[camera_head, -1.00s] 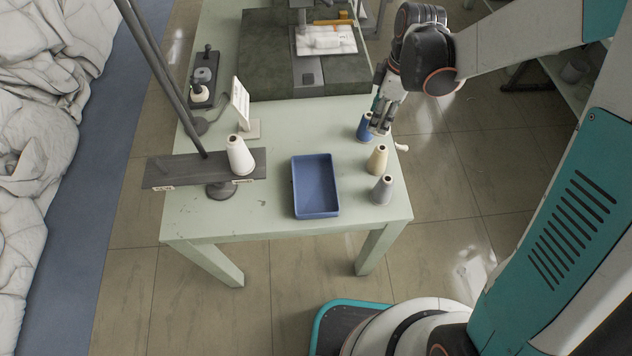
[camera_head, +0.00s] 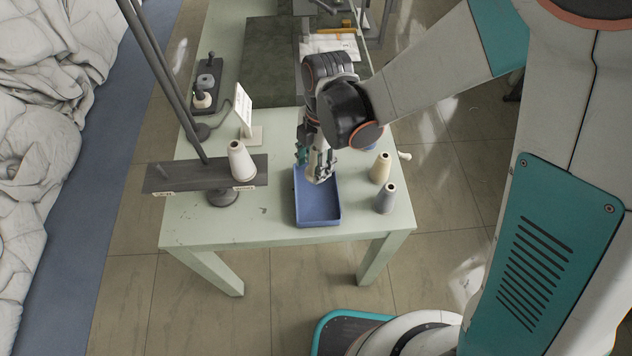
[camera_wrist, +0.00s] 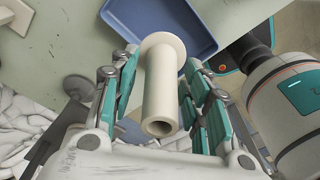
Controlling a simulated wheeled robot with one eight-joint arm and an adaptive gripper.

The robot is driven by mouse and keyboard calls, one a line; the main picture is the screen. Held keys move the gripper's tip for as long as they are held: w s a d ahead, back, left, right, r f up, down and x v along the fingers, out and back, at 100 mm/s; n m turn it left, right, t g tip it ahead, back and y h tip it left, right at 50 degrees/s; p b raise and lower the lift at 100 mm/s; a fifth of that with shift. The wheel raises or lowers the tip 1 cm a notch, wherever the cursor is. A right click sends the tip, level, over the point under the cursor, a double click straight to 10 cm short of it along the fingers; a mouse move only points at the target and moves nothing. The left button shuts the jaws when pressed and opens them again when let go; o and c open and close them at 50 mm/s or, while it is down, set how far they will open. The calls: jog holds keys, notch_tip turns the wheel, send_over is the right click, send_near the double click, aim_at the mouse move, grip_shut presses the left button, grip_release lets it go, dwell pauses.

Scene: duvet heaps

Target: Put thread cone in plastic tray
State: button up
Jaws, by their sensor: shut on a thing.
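A cream thread cone (camera_wrist: 163,85) is between the fingers of my gripper (camera_wrist: 160,95) in the wrist view. Its narrow open end faces the camera and its wide base points away, toward the tray. In the head view my gripper (camera_head: 318,172) is shut on this cone over the back part of the blue plastic tray (camera_head: 320,222). The cone is mostly hidden there by the fingers. The tray also shows beyond the cone's base in the wrist view (camera_wrist: 190,45). The visible part of the tray is empty. I cannot tell how high the cone is above it.
A cream cone (camera_head: 380,167) and a grey cone (camera_head: 385,198) stand right of the tray. A white cone (camera_head: 241,161) stands on a dark stand (camera_head: 190,175) at left, near slanted poles. A white sign (camera_head: 243,108) stands behind. The pale green table (camera_head: 270,232) is clear in front.

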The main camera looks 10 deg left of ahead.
notch_tip(320, 180, down, 12)
jog(key=b, duration=0.6)
jog(key=shift+r, duration=0.25)
jog(key=shift+b, duration=0.3)
jog(key=shift+f, duration=0.2)
jog(key=o, duration=1.2)
jog(key=shift+c, duration=0.2)
jog(key=shift+r, duration=0.2)
jog(key=r+p, duration=0.1)
jog(key=r, duration=0.3)
jog(key=r+p, duration=0.2)
jog(key=r, duration=0.2)
jog(key=w+d+r+p, duration=0.1)
jog(key=r, duration=0.3)
jog(key=shift+p, duration=0.35)
